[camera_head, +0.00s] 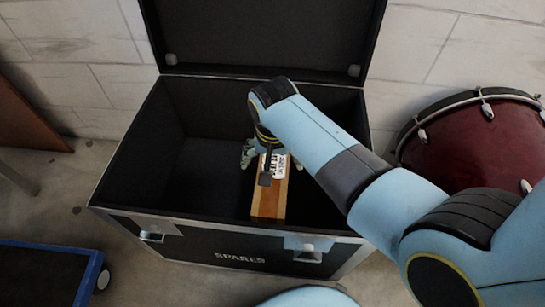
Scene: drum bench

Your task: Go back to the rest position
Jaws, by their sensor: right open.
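My right arm comes in from the right and reaches into an open black case (117,163) with metal edges and the word SPARES on its front. My right gripper (263,165) is inside the case, open, over a wooden block (268,202) with a white label. The block lies in the case, its near end toward the front wall. The arm's wrist partly hides the gripper and the far end of the block; whether the fingers touch it I cannot tell. My left gripper is not in view.
The case's lid (262,35) stands open at the back against a pale block wall (65,45). A dark red drum (475,145) stands at the right, close to my right arm. A blue-edged dark platform (45,275) is at the lower left. The rest of the case looks empty.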

